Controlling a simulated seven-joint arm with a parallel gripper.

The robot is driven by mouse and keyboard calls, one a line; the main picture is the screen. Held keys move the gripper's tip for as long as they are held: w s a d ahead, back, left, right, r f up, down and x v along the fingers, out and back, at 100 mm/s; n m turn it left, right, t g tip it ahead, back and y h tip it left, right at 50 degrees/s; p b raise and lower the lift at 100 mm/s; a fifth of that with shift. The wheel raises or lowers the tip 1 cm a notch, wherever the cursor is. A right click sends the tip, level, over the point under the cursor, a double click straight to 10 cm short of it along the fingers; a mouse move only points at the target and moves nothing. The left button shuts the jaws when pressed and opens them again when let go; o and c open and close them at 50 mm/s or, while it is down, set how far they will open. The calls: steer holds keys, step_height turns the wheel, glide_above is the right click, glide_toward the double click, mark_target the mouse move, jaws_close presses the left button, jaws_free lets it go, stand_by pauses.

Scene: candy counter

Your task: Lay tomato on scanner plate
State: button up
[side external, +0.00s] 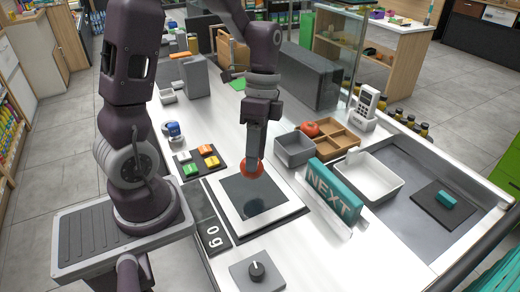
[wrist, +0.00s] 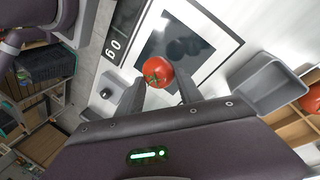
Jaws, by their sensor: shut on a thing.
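My gripper (side external: 254,163) is shut on a red tomato (side external: 252,169), over the far edge of the scanner plate (side external: 254,195). In the wrist view the tomato (wrist: 158,71) sits between the fingertips of my gripper (wrist: 160,88), with its green stem showing. The scanner plate (wrist: 188,30) is a dark glass square in a white frame beyond the tomato. I cannot tell whether the tomato touches the plate. A second tomato (side external: 310,128) lies in a wooden compartment tray (side external: 335,143).
A grey bin (side external: 294,149), a teal NEXT sign (side external: 334,193) and a white tub (side external: 367,177) stand right of the plate. A weight display (side external: 212,232) and a mat with coloured blocks (side external: 200,162) lie on its left. A knob box (side external: 258,272) is in front.

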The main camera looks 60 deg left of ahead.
steer(key=shift+f, duration=1.9)
steer(key=shift+f, duration=0.6)
steer(key=o, duration=1.2)
steer(key=shift+c, duration=0.2)
steer(key=shift+r, duration=0.1)
steer(key=shift+v, duration=2.9)
steer(key=o, duration=0.6)
steer(key=shift+c, duration=0.2)
